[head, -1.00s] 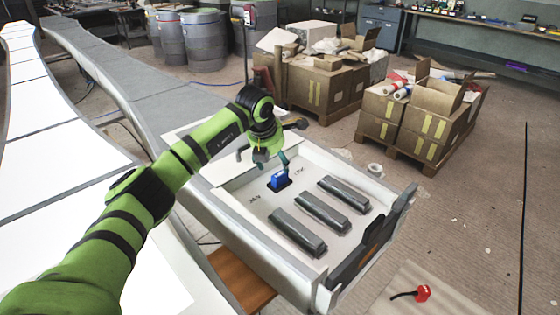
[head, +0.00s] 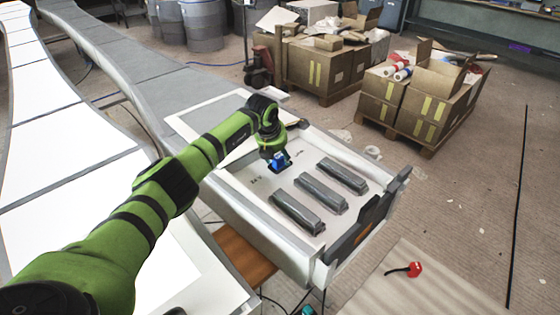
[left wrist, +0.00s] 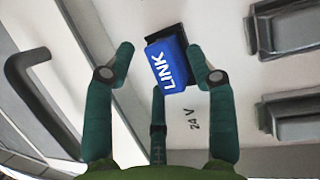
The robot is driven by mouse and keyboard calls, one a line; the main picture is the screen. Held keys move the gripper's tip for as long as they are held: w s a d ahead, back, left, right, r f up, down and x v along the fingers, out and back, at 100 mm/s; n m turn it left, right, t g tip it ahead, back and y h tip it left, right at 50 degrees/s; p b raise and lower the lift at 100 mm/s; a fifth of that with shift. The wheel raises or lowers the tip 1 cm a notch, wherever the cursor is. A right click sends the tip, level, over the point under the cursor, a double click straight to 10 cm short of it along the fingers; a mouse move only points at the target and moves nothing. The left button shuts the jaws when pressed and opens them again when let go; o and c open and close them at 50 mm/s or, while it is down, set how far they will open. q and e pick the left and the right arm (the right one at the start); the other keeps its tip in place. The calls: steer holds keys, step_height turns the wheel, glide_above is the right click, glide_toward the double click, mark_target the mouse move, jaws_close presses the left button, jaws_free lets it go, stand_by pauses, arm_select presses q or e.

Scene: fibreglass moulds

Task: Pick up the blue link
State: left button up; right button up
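The blue link (head: 279,161), a small block marked LINK, sits in a black holder on the floor of the white mould tray (head: 241,187). In the left wrist view the link (left wrist: 167,66) lies between the teal fingers of my left gripper (left wrist: 160,58). The fingers stand apart, with a gap on each side of the link. In the head view my left gripper (head: 277,158) is low over the link and partly hides it. A teal tip at the bottom edge of the head view appears to be my right gripper (head: 308,310); its opening cannot be seen.
Several grey bars (head: 320,192) lie beside the link, with 24 V lettering nearby. A dark bent handle (left wrist: 35,95) is at left in the wrist view. Boxes on pallets (head: 418,106) stand behind. A red object (head: 414,269) lies on the mat.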

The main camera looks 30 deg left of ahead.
arm_select(q)
steer(key=c, duration=0.5)
steer(key=shift+r, duration=0.1)
steer(key=shift+c, duration=0.3)
steer(key=shift+a+r, duration=0.1)
